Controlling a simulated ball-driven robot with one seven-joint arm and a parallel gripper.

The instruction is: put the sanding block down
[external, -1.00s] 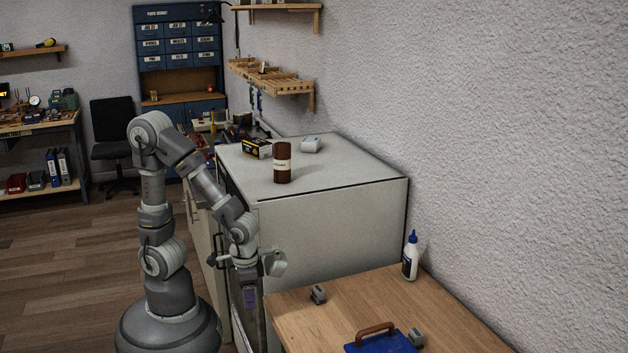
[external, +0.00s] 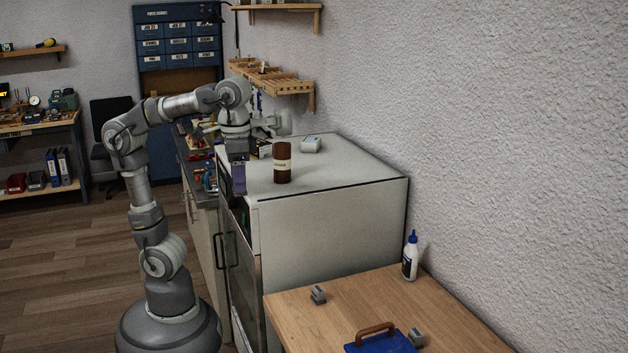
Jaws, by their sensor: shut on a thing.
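My gripper (external: 238,162) points down at the near left edge of the white cabinet top (external: 330,175). It is shut on a purple block, which I take to be the sanding block (external: 239,180). The block hangs upright below the fingers, left of the brown jar. I cannot tell whether it touches the cabinet top or is still above or in front of its edge.
The brown labelled jar (external: 282,163) stands close to the right of the block. A small pale grey object (external: 311,145) lies farther back. The right part of the top is clear. A wooden table (external: 370,300) holds a glue bottle (external: 410,256) and a blue case (external: 382,341).

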